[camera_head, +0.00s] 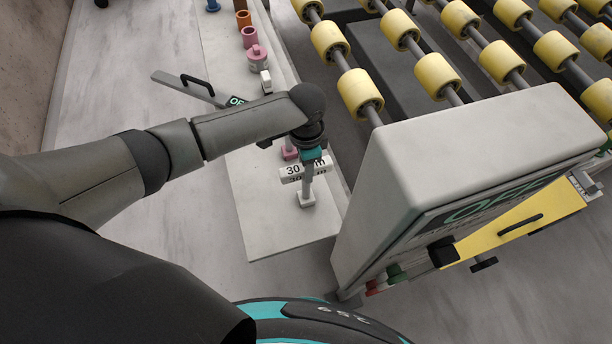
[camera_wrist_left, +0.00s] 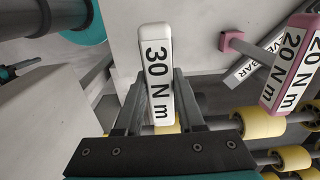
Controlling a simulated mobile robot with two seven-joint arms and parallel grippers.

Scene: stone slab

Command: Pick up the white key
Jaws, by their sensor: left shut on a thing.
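The white key (camera_head: 292,171) has a bar-shaped head marked "30 Nm", with a grey stem running down to a small white block (camera_head: 306,200) at the slab's near end. My left gripper (camera_head: 312,160) is above the key and shut on its head. In the left wrist view the white key (camera_wrist_left: 157,55) lies between the two grey fingers of the left gripper (camera_wrist_left: 160,85), its lettering facing the camera. I cannot tell whether the key is clear of its seat. My right gripper is not in view.
A pink key (camera_wrist_left: 292,62) marked "20 Nm" stands close beside the white one. Colored sockets (camera_head: 249,37) line the pale slab (camera_head: 275,222) farther back. A grey housing (camera_head: 470,165) and yellow rollers (camera_head: 360,91) stand to the right. The slab's near left part is clear.

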